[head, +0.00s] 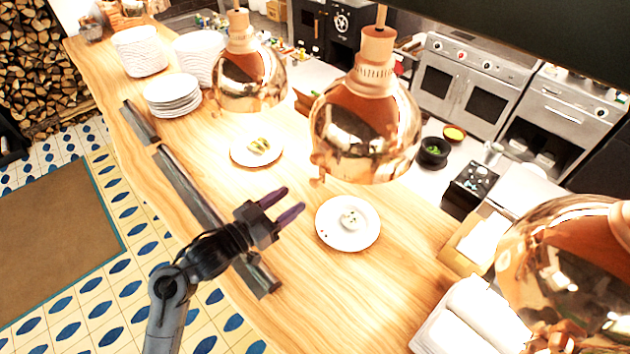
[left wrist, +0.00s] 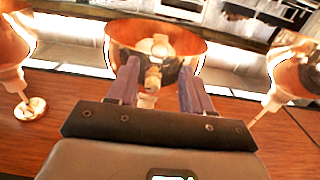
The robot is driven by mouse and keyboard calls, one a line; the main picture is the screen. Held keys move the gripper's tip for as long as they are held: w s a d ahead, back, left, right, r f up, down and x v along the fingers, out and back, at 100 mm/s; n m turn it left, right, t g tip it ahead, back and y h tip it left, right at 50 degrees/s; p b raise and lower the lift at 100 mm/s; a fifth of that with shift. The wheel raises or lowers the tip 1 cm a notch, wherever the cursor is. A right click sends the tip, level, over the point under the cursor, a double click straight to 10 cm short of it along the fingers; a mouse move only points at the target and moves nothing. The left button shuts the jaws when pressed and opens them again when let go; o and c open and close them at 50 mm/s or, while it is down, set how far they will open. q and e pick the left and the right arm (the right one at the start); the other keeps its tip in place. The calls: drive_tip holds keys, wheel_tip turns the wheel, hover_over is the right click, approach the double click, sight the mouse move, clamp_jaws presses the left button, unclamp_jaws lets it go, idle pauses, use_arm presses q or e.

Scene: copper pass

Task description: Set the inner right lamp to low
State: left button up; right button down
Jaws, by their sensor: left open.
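Copper heat lamps hang over the wooden counter. The lamp that I take as the inner right one (head: 372,135) hangs right of the middle in the head view, with a small copper knob (head: 317,181) at its lower left rim. In the left wrist view a copper lamp (left wrist: 115,42) is straight ahead, with a knob (left wrist: 153,80) showing between my fingers. My left gripper (head: 293,202) is open and empty, below and left of that lamp in the head view. I see no contact with the knob there; the exact gap is unclear. My right gripper is not in view.
Neighbouring copper lamps hang left (head: 250,82) and at the right edge (head: 565,262). A plate (head: 347,240) with food lies beneath, another plate (head: 240,158) farther left. Stacked plates (head: 172,100) stand at the left. Dark rails (head: 190,190) run along the counter's near edge.

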sight(312, 185)
use_arm(q)
drive_tip(key=p+x, duration=0.1)
drive_tip(key=x, duration=0.7)
drive_tip(key=shift+w+d+p, duration=0.15)
drive_tip(key=shift+p, duration=0.25)
drive_tip(key=shift+c, duration=0.4)
clamp_jaws()
